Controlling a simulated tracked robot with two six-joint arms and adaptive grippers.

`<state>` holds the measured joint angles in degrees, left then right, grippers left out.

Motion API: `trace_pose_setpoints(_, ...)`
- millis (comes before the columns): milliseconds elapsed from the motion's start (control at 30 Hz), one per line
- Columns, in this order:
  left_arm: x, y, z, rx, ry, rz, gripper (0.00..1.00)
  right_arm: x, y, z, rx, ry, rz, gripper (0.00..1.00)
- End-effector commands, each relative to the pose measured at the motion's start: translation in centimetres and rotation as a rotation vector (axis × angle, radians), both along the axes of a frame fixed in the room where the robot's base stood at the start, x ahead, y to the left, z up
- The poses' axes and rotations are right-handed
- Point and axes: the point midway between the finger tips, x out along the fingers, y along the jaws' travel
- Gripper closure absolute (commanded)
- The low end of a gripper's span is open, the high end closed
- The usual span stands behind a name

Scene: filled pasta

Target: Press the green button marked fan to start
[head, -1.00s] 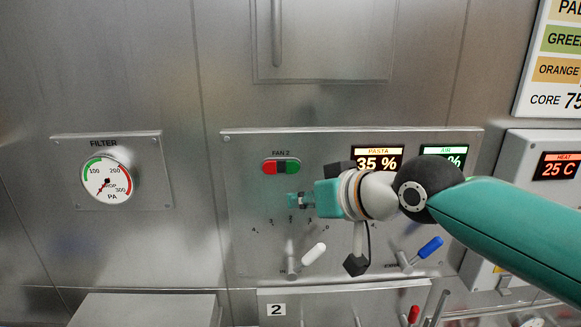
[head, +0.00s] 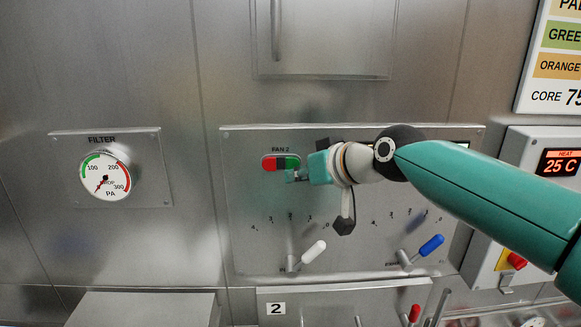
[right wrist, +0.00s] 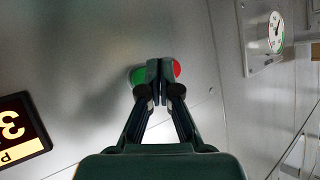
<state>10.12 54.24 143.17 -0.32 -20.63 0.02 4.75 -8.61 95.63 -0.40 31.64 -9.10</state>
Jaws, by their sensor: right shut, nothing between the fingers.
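The FAN 2 switch on the steel panel (head: 240,215) has a red half on the left and a green button (head: 293,162) on the right. My right gripper (head: 291,176) is shut and empty, with its fingertips at the lower edge of the green button. In the right wrist view, the closed fingertips (right wrist: 160,70) overlap the middle of the switch, with green (right wrist: 138,75) showing on the left and red (right wrist: 177,68) on the right. I cannot tell whether the fingertips touch it. My left gripper is not in view.
A white-handled lever (head: 313,252) and a blue-handled lever (head: 431,246) stand out below on the panel. The FILTER gauge (head: 105,182) is to the left. My right arm covers most of the panel's displays. A heat box (head: 520,190) stands at the right.

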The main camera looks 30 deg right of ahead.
Motion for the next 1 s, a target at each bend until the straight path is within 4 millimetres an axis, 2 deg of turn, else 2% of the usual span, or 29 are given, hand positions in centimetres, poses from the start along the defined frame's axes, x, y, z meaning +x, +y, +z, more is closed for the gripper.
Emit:
trace_pose_setpoints(233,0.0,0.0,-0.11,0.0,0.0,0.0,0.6,1.06,-0.67,-0.03,-0.001,0.0,0.0,1.0)
trace_pose_setpoints(1000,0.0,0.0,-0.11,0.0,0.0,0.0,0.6,1.11,-0.62,-0.01,0.0,0.0,0.001,1.0)
